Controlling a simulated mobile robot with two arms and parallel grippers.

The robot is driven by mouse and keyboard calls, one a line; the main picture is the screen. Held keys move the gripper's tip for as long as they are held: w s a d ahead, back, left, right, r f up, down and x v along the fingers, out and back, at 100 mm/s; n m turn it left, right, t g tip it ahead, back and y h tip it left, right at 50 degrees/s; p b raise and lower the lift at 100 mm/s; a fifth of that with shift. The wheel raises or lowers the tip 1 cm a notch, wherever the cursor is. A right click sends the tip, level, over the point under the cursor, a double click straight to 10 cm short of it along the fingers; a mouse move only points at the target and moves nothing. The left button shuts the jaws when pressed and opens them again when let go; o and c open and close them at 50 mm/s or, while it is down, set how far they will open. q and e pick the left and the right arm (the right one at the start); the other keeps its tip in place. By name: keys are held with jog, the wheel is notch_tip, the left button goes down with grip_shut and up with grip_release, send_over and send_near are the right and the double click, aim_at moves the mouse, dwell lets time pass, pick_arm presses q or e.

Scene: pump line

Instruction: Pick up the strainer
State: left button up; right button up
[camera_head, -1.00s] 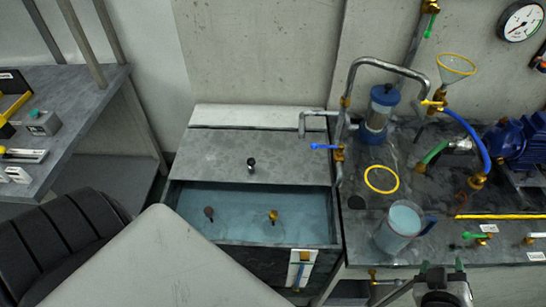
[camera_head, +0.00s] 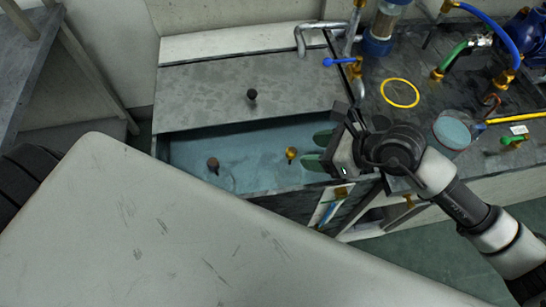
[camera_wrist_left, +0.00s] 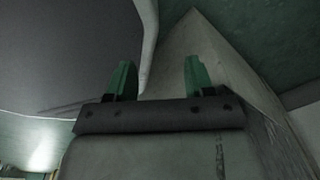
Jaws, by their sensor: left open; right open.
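In the head view a water tank (camera_head: 165,150) holds blue-grey water with two small fittings in it. One is a brass fitting (camera_head: 291,153) near the right side; the other is a brown knob-like piece (camera_head: 212,163) farther left. I cannot tell which of them is the strainer. My right gripper (camera_head: 318,150) is open and empty over the tank's right end, its green fingertips pointing left, just right of the brass fitting and apart from it. My left gripper (camera_wrist_left: 160,78) shows only in the left wrist view, open with nothing between its fingers.
A grey lid with a dark knob (camera_head: 252,95) covers the tank's back part. The bench at right carries a yellow ring (camera_head: 400,93), a blue-handled valve (camera_head: 341,62), a jug of water (camera_head: 453,132) and hoses. A pale panel fills the foreground.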

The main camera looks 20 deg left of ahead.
aim_at(295, 152)
jog(key=shift+n+h, duration=0.3)
jog(key=shift+h, duration=0.4)
jog(key=f, duration=0.1)
jog(key=a+f, duration=0.1)
jog(key=f, duration=0.1)
jog(key=w+a+f, duration=0.1)
jog(key=f, duration=0.1)
jog(key=shift+w+a, duration=0.1)
jog(key=x, duration=0.6)
jog(key=shift+w+a+r, duration=0.25)
jog(key=shift+a, duration=0.05)
pick_arm(q)
jog(key=shift+s+d+r, duration=0.15)
jog(key=shift+d, duration=0.25)
pick_arm(e)
grip_shut()
